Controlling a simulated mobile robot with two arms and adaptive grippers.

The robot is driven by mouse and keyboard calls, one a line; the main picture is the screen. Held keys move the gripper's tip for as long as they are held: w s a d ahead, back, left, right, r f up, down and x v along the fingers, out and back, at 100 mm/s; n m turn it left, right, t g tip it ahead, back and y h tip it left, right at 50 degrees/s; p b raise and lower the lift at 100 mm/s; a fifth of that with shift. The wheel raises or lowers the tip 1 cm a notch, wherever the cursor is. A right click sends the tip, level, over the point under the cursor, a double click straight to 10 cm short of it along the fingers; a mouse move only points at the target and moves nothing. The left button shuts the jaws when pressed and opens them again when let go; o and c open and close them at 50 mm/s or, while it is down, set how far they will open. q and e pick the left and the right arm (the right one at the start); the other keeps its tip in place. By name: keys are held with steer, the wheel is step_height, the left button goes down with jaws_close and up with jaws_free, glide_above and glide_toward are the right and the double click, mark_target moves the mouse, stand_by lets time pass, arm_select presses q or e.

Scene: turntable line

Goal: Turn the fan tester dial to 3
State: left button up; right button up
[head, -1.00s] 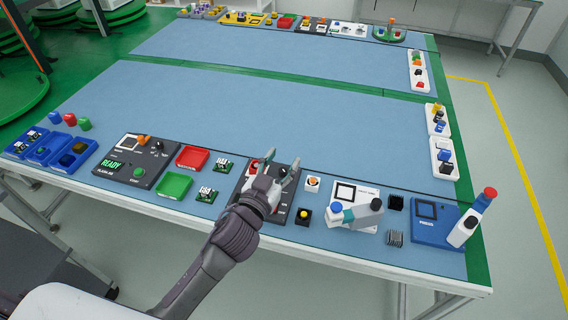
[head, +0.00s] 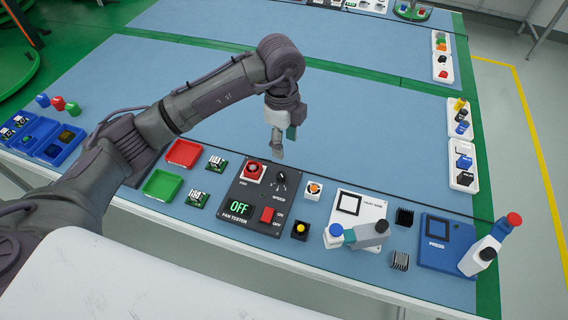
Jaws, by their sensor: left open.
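The fan tester (head: 238,196) is a dark panel on the near part of the blue table. Its black speed dial (head: 280,179) sits at the upper right of the panel; the setting it points to is too small to read. My right gripper is not in view.
Red (head: 184,153) and green (head: 162,185) trays and small circuit boards lie left of the tester. A yellow-button box (head: 300,230), a white heat-sink station (head: 357,207) and a blue press (head: 447,243) stand to the right.

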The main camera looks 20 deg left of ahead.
mark_target(281, 174)
arm_select(q)
steer(key=shift+y, duration=0.3)
steer(key=f, duration=0.4)
steer(key=f+p, duration=0.1)
steer(key=f, duration=0.3)
steer(key=a+f, duration=0.1)
steer(key=f, duration=0.2)
steer(key=shift+f+p, duration=0.4)
steer(key=shift+f, duration=0.8)
steer(key=shift+c, duration=0.2)
jaws_close()
